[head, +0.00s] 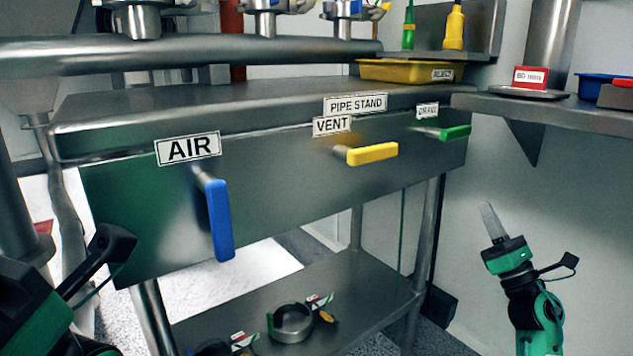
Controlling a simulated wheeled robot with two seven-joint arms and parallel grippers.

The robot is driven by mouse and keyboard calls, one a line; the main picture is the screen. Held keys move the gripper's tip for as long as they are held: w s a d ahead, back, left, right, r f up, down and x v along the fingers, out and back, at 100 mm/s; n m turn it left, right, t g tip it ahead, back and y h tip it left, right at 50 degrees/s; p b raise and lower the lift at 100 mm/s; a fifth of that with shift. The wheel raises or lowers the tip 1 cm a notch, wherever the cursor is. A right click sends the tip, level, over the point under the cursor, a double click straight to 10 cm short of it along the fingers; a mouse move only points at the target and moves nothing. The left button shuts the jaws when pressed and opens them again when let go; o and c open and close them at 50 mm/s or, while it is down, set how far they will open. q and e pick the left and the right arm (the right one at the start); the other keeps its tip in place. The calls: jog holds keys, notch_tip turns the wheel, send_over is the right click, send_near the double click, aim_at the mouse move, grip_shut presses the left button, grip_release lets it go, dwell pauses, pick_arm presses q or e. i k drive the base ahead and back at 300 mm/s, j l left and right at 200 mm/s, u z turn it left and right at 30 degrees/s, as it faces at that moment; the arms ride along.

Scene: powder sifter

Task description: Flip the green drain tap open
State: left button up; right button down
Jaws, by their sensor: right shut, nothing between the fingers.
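The green drain tap (455,132) sits at the right end of the steel panel's front, under a small label (427,110) that seems to read DRAIN. Its green handle lies roughly level, pointing right from a metal stem. My right gripper (487,208) is at the lower right, below and right of the tap and clearly apart from it. Its pale fingers point up and are shut with nothing between them. Part of my left arm shows in the lower left corner; its fingers are not visible.
The yellow VENT handle (372,154) lies level, left of the green tap. The blue AIR handle (220,220) hangs down farther left. A steel wall shelf (560,112) juts out right of the panel, above my right gripper. Open space lies below the tap.

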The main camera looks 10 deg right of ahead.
aim_at(444, 136)
jog(key=k+l, duration=0.15)
jog(key=k, duration=0.35)
jog(key=k+l, duration=0.15)
jog(key=k, duration=0.35)
